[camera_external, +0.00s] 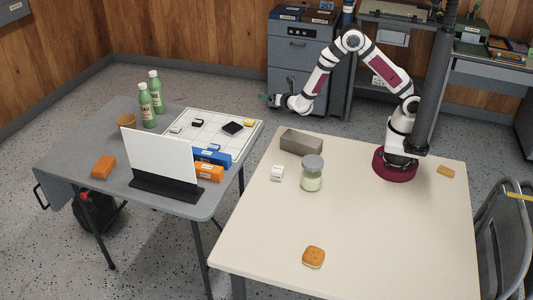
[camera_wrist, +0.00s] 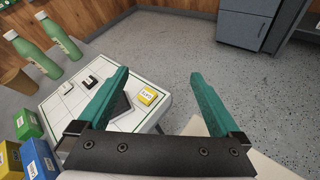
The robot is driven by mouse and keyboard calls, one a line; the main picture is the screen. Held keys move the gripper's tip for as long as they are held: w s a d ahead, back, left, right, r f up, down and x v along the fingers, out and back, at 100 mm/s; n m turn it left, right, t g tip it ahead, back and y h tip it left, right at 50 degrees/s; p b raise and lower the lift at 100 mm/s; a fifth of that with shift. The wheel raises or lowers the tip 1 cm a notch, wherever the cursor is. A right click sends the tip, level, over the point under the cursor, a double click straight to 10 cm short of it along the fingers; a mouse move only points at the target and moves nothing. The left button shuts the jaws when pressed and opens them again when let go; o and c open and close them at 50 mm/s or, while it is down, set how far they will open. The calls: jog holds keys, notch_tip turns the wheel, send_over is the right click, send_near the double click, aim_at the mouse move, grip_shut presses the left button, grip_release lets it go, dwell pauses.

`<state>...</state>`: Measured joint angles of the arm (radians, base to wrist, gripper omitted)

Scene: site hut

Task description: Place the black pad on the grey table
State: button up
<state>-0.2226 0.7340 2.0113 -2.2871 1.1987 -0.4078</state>
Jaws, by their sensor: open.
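The black pad (camera_external: 232,128) lies flat on a white gridded board (camera_external: 219,117), which rests on the grey table (camera_external: 75,158) at left. In the wrist view, the dark pad (camera_wrist: 120,108) is partly hidden behind my left finger. My gripper (camera_external: 268,98) is open and empty, in the air above and to the right of the board's far right corner.
The board also holds a yellow block (camera_external: 249,123) and a small black block (camera_external: 198,122). Blue (camera_external: 212,157) and orange (camera_external: 209,171) boxes, a white panel (camera_external: 160,157) and green bottles (camera_external: 146,107) crowd the grey table. A jar (camera_external: 312,178) and grey box (camera_external: 301,142) stand on the cream table.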

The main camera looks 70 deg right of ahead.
jog(key=s+d+r+m+g, duration=0.2)
jog(key=s+r+m+g, duration=0.1)
jog(key=s+m, duration=0.3)
jog(key=s+d+r+m+g, duration=0.3)
jog(key=s+m, duration=0.2)
jog(key=s, duration=0.3)
jog(key=s+d+r+m+g, duration=0.2)
jog(key=s+r+m+g, duration=0.1)
jog(key=s+m, duration=0.3)
jog(key=s+a+m+g+y, duration=0.1)
jog(key=s+a+m+y, duration=1)
jog(key=s+a, duration=0.6)
jog(key=shift+a+f+m+y, duration=0.2)
jog(key=shift+f+m+y, duration=0.15)
jog(key=shift+m, duration=0.15)
